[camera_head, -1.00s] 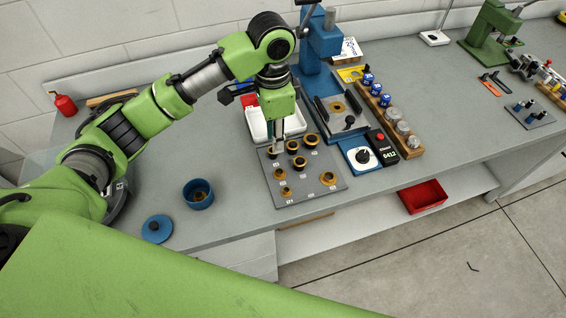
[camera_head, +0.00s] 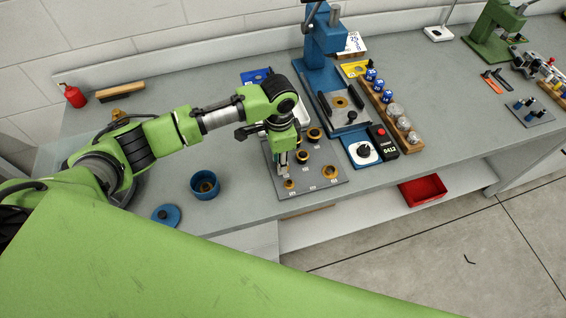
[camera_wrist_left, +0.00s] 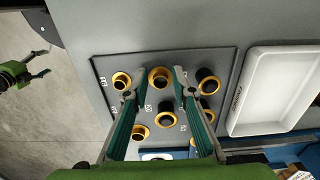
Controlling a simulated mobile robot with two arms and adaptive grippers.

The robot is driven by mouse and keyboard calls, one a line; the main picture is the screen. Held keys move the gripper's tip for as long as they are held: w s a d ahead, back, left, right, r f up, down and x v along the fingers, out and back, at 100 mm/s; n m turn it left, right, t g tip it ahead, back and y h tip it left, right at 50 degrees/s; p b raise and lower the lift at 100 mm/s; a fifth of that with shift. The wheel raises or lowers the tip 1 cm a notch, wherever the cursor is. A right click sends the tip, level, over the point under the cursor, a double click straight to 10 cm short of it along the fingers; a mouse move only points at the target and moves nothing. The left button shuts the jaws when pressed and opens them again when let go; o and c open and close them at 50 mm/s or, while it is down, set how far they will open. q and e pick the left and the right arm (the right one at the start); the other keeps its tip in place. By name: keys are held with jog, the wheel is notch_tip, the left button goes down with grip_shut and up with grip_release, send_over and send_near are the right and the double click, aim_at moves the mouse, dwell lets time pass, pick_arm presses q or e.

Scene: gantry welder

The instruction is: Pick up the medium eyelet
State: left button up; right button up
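Several gold-and-black eyelets stand on a grey plate (camera_head: 325,181) in the head view. They differ in size, and I cannot read the labels to tell for sure which is the medium one. My left gripper (camera_head: 285,172) points down over the plate's left part. In the left wrist view my left gripper (camera_wrist_left: 158,94) is open and empty. A gold-rimmed eyelet (camera_wrist_left: 160,78) shows between and just beyond its fingertips; others stand on both sides and nearer the palm. My right gripper (camera_wrist_left: 42,63) shows at the wrist view's left edge, fingers apart, over the floor.
A white tray (camera_wrist_left: 242,112) lies beside the plate. A blue pot (camera_head: 204,186) and its blue lid (camera_head: 166,215) stand to the left. A blue press (camera_head: 325,40) stands behind, with a black box (camera_head: 383,142) to the right. The bench front between pot and plate is clear.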

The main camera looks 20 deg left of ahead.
pick_arm(q)
jog(key=shift+f, duration=0.3)
jog(key=c, duration=0.5)
jog(key=shift+r, duration=0.1)
